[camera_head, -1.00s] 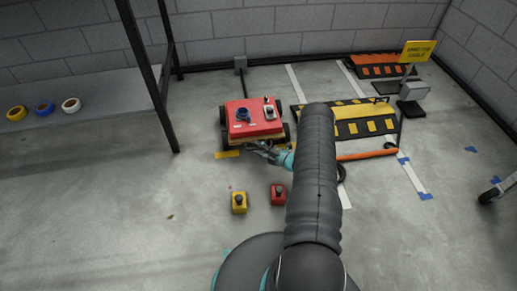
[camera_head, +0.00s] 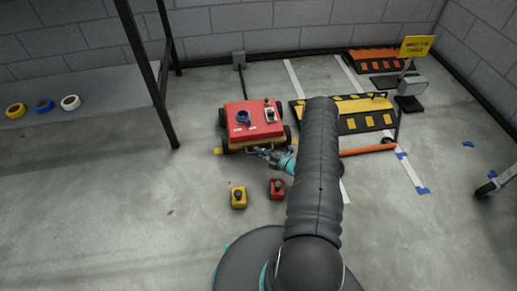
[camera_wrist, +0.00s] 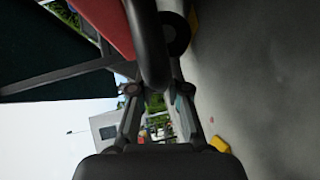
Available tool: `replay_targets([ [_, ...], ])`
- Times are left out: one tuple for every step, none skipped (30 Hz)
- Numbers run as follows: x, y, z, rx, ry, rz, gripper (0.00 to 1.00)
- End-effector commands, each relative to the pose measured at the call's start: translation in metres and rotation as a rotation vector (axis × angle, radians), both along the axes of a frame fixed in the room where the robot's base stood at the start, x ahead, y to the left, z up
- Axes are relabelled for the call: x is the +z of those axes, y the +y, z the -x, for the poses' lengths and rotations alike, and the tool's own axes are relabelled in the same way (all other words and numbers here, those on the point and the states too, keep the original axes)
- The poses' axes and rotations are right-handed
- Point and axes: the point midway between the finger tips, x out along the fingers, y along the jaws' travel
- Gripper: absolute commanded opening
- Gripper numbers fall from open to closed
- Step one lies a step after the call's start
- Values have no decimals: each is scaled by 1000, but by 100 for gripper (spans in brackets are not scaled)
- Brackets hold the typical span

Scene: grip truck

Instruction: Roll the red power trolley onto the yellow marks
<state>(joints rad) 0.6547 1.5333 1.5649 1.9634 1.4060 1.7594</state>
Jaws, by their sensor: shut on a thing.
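The red power trolley (camera_head: 252,117) stands on the floor in the middle of the head view, with black wheels at its sides. A yellow mark (camera_head: 218,151) shows by its near left wheel; any other marks are hidden or unclear. My gripper (camera_head: 267,152) is at the trolley's near side, low down. It is shut on the trolley's dark handle bar, which crosses between the fingers in the wrist view (camera_wrist: 155,92). The trolley's red side (camera_wrist: 106,25) and a wheel also show there. My arm hides part of the floor to the right of the trolley.
A yellow box (camera_head: 238,197) and a red box (camera_head: 277,188), each with a dark knob, stand on the floor close in front. A black and yellow cable ramp (camera_head: 360,117) lies at the right. A shelf post (camera_head: 170,125) stands left. Floor at left front is clear.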

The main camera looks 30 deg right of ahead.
Motion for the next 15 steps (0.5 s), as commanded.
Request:
replay_targets([
  [-1, -1, -1, -2, 0, 2, 0],
  [-1, -1, -1, -2, 0, 2, 0],
  [-1, -1, -1, -2, 0, 2, 0],
  [-1, -1, -1, -2, 0, 2, 18],
  [-1, -1, -1, -2, 0, 2, 25],
  [-1, -1, -1, -2, 0, 2, 35],
  [-1, -1, -1, -2, 0, 2, 41],
  [-1, 0, -1, -1, 0, 2, 41],
  [-1, 0, -1, -1, 0, 2, 41],
  [0, 0, -1, -1, -1, 2, 41],
  [0, 0, -1, -1, -1, 2, 41],
  [0, 0, -1, -1, -1, 2, 41],
  [0, 0, -1, -1, -1, 2, 41],
  [0, 0, -1, -1, -1, 2, 41],
  [0, 0, -1, 0, -1, 2, 41],
])
